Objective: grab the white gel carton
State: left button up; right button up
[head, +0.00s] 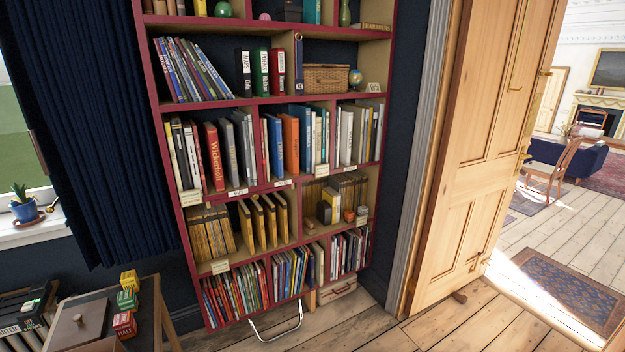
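I cannot single out a carton that reads as white gel. A small pale box (332,197) stands on the bookshelf's third visible full row, right side, beside a dark item (324,212); its label is too small to read. Small cartons stand on the low table at lower left: a yellow one (129,280), a green one (127,299) and a red one (124,324). Neither of my grippers is in view.
The red-edged bookshelf (262,101) is crowded with books. A curved metal bar (279,335) sticks out at its foot.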

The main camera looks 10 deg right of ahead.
aim_at(362, 210)
jog(key=i+j+z, duration=0.15)
jog(key=i+z, duration=0.25)
jog(key=i+j+z, duration=0.35)
jog(key=i, duration=0.15)
jog(key=i+l+u, duration=0.1)
jog(key=u, duration=0.45)
jog(key=i+l+u, duration=0.15)
jog(key=i+l, duration=0.15)
jog(key=i+l+u, duration=0.15)
jog(key=i+l, duration=0.2)
jog(key=i+l+u, duration=0.35)
jog(key=i+l, duration=0.2)
jog(key=l, duration=0.25)
jog(key=i+l+u, duration=0.15)
jog(key=l, duration=0.3)
jog(key=i, duration=0.1)
